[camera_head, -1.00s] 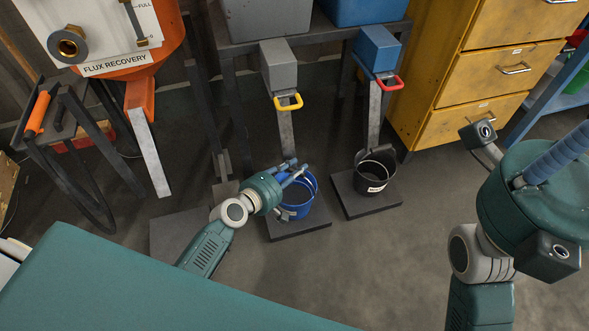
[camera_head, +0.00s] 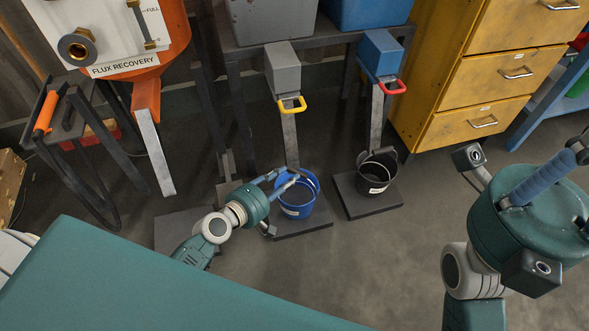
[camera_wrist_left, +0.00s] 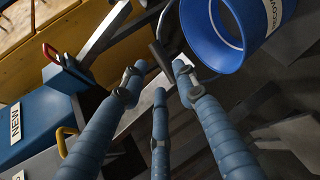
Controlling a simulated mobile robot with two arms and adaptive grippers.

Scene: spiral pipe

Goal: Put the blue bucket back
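The blue bucket (camera_head: 297,208), with a white label, stands upright on a dark floor plate (camera_head: 300,229) below a grey box with a yellow handle. It also shows at the upper right of the left wrist view (camera_wrist_left: 213,45). My left gripper (camera_head: 287,180) is at the bucket's left rim in the head view. Its blue fingers (camera_wrist_left: 158,75) are spread with nothing between them, and the bucket lies outside them, to their right in the wrist view. Whether a finger touches the rim I cannot tell. My right gripper (camera_head: 550,178) is at the right, its fingertips not clearly visible.
A black bucket (camera_head: 376,178) stands on its own plate to the right, below a blue box (camera_head: 381,54) with a red handle. Yellow drawers (camera_head: 480,85) stand behind right. An orange hopper (camera_head: 176,38) and dark frame are left. Open floor lies in front of the plates.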

